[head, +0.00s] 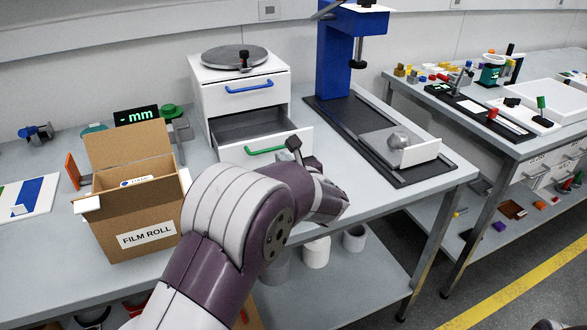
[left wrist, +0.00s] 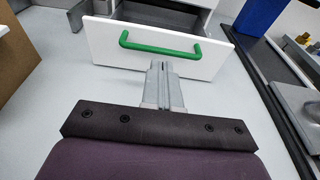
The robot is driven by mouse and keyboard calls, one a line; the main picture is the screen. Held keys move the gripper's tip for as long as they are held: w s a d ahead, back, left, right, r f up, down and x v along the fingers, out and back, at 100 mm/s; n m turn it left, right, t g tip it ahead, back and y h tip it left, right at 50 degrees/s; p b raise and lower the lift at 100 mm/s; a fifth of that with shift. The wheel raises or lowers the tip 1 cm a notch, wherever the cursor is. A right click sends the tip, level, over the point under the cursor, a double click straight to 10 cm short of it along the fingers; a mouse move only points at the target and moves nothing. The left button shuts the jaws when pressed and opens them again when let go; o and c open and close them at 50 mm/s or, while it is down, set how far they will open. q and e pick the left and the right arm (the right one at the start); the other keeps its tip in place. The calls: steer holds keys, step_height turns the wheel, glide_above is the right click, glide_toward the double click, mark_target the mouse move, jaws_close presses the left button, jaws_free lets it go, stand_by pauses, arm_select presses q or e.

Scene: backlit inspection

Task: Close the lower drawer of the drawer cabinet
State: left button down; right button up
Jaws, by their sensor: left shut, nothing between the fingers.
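The white drawer cabinet (head: 203,92) stands at the back of the grey bench. Its lower drawer (head: 227,152) is pulled out, with a green handle (head: 266,150) on its white front; its dark inside shows. The upper drawer (head: 263,92), with a blue handle, is shut. In the left wrist view the lower drawer's front (left wrist: 97,45) and green handle (left wrist: 175,46) are straight ahead. My left gripper (left wrist: 164,68) is shut and empty, its fingertips just before the drawer front below the handle; I cannot tell whether they touch. In the head view my arm hides most of this gripper. My right gripper is not in view.
A cardboard box (head: 143,216) labelled FILM ROLL stands open left of my arm. A blue column (head: 335,50) on a black base (head: 380,128), with a metal part (head: 398,139), stands right of the cabinet. A round grey plate (head: 235,56) lies on the cabinet top.

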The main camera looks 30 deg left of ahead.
mark_target(267, 141)
arm_select(q)
steer(key=shift+x, duration=2.15)
steer(key=shift+w+a+f+b, duration=0.15)
steer(key=shift+w+a+b, duration=0.2)
steer(key=shift+w+a, duration=0.1)
steer(key=b+x, duration=0.1)
steer(key=x, duration=0.2)
steer(key=r+b+x, duration=0.1)
steer(key=x, duration=0.2)
steer(key=shift+w+a, duration=0.25)
steer(key=shift+a, duration=0.2)
steer(key=w+a, duration=0.2)
steer(key=w+a+b, duration=0.1)
steer(key=w+a, duration=0.2)
steer(key=shift+a+r, duration=0.15)
steer(key=shift+a, duration=0.15)
steer(key=shift+r, duration=0.4)
